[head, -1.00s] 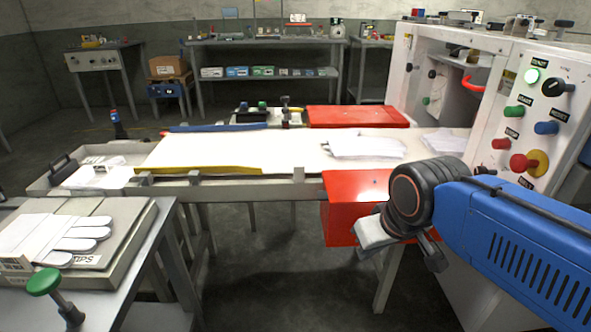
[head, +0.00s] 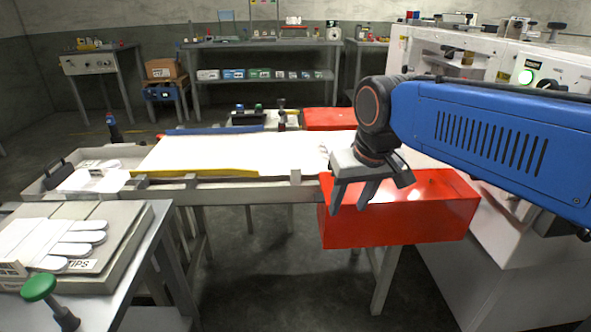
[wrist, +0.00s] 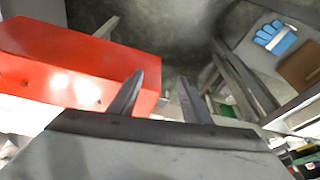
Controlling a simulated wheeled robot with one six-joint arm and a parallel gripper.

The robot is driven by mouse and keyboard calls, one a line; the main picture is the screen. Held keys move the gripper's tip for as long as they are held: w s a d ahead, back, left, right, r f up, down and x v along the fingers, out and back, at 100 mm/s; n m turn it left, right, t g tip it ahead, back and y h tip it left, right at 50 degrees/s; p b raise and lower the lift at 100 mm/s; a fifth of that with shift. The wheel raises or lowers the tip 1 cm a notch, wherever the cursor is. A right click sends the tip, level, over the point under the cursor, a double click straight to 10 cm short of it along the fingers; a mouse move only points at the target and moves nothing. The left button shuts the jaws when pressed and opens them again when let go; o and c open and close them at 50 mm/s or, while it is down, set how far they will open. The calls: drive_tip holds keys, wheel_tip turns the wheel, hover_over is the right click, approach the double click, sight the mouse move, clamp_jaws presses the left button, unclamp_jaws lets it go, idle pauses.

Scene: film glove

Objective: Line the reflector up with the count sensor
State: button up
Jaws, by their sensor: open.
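I cannot pick out the reflector or the count sensor with certainty. A small dark upright fitting with a reddish part (head: 282,121) stands at the far edge of the white-topped belt table (head: 225,155); I cannot tell if it is either one. My gripper (head: 348,210) is open and empty, fingers pointing down, in front of the near red box cover (head: 430,215). In the wrist view, the two fingers of my gripper (wrist: 160,80) are spread apart, with the red cover (wrist: 65,70) to their left. My arm hides part of the belt's right end.
A yellow strip (head: 215,173) and a blue strip (head: 215,129) edge the belt. A far red cover (head: 328,119) stands behind it, and the white machine (head: 540,70) at right. A green-knobbed post (head: 40,285) and glove tray (head: 130,240) are at left. Floor shows between the tables.

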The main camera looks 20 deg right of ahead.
drive_tip(key=w+a+r+m+g, duration=0.1)
drive_tip(key=w+a+r+g, duration=0.1)
drive_tip(key=w+r, duration=0.75)
drive_tip(key=m+g, duration=0.1)
drive_tip(key=g, duration=0.1)
approach(296, 167)
wheel_tip(296, 167, down, 11)
drive_tip(key=shift+s+r, duration=0.1)
drive_tip(key=shift+r, duration=0.05)
